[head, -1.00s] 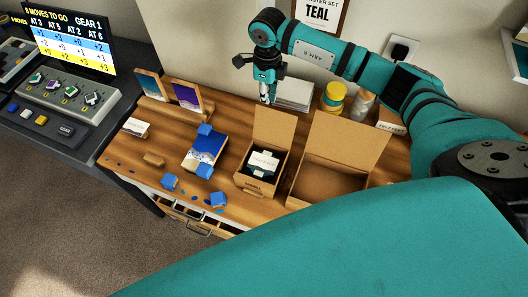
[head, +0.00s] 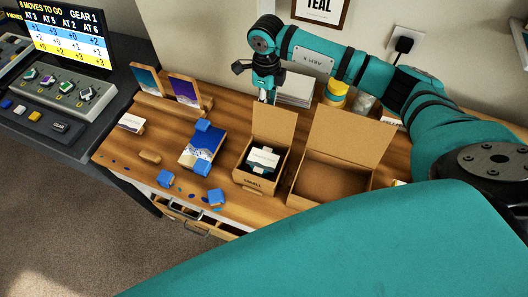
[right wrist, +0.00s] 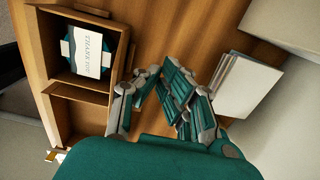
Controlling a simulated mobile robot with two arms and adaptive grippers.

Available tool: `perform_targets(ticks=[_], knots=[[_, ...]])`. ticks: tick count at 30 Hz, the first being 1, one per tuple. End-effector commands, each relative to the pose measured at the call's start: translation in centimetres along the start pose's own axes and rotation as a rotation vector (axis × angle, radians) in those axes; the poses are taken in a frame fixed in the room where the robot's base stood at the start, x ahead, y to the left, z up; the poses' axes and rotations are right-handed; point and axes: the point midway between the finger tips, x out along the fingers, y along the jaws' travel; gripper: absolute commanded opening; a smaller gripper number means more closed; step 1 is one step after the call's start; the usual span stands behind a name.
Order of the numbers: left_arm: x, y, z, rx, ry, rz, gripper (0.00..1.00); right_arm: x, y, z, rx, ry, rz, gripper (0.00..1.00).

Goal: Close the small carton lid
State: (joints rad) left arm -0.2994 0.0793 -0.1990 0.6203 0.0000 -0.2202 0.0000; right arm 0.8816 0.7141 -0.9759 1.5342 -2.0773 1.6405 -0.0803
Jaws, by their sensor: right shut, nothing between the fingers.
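The small carton (head: 258,184) stands on the wooden desk with its lid (head: 274,122) upright at the back. A dark item with a white "thank you" card (head: 264,157) lies inside. In the right wrist view the small carton (right wrist: 45,70) is at the upper left, card facing up. My right gripper (head: 268,97) is just behind the upright lid, near its top edge, pointing down; whether it touches cannot be told. It is shut and empty, and its fingers show in the right wrist view (right wrist: 168,97). My left gripper is not in view.
A larger open carton (head: 332,183) stands just right of the small one. A white stack (head: 296,88) and a yellow jar (head: 336,94) are behind. A blue-white panel (head: 203,147) with blue blocks lies to the left. A teal body part of mine covers the foreground.

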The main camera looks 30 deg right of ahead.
Motion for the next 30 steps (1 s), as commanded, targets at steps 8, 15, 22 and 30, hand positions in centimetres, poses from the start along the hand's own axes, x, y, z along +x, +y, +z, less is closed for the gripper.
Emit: perform_targets(ticks=[8,15,22,30], knots=[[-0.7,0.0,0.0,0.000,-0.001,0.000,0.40,-0.1,2.1,0.0,-0.002,0.001,0.002,0.00],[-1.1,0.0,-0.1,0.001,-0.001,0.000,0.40,-0.1,3.8,0.0,-0.003,0.000,0.001,0.00],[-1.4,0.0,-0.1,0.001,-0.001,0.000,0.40,0.0,5.4,0.0,-0.002,0.001,0.001,0.00],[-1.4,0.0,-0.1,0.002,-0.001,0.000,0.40,0.0,6.0,0.0,-0.001,0.001,0.000,0.00]])
